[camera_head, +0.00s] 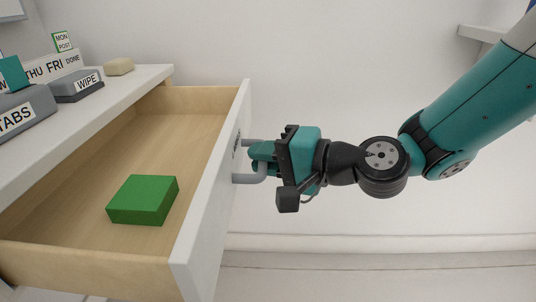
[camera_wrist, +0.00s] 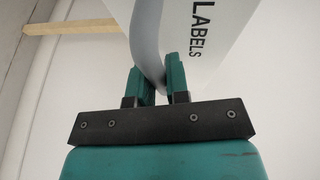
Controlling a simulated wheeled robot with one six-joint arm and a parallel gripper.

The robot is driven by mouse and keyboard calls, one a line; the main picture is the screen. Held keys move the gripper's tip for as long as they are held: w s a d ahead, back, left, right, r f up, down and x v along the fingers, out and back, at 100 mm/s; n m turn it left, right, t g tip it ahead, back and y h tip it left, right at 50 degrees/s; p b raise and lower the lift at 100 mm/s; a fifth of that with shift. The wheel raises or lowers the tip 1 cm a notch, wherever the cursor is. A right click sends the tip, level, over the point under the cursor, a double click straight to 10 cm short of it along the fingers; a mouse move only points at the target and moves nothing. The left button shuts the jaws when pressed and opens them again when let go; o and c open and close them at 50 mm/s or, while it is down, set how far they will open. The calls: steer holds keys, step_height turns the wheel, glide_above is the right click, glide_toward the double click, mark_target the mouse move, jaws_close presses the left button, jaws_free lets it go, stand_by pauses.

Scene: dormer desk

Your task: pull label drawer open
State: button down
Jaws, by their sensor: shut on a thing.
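The label drawer (camera_head: 208,190) stands pulled out from the white desk, with a white front and wooden sides. Its front reads "LABELS" in the wrist view (camera_wrist: 232,40). A grey bar handle (camera_head: 248,178) sits on the front; it also shows in the wrist view (camera_wrist: 148,45). My gripper (camera_head: 262,160) is shut on the handle, its teal fingers (camera_wrist: 160,83) on both sides of the bar. A green block (camera_head: 143,200) lies inside the drawer on the wooden floor. Part of the handle is hidden behind the fingers.
The white desk top (camera_head: 125,88) holds a grey block marked "WIPE" (camera_head: 76,86), one marked "TABS" (camera_head: 24,112), a beige lump (camera_head: 118,66) and day-label cards (camera_head: 55,66). The space right of the drawer is open floor and wall, apart from my arm.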

steer(key=shift+d, duration=0.1)
stand_by(0.3)
steer(key=c, duration=1.1)
jaws_free()
steer(key=shift+d, duration=0.15)
steer(key=b+v, duration=0.7)
steer(key=v, duration=1)
steer(key=shift+s+d, duration=0.1)
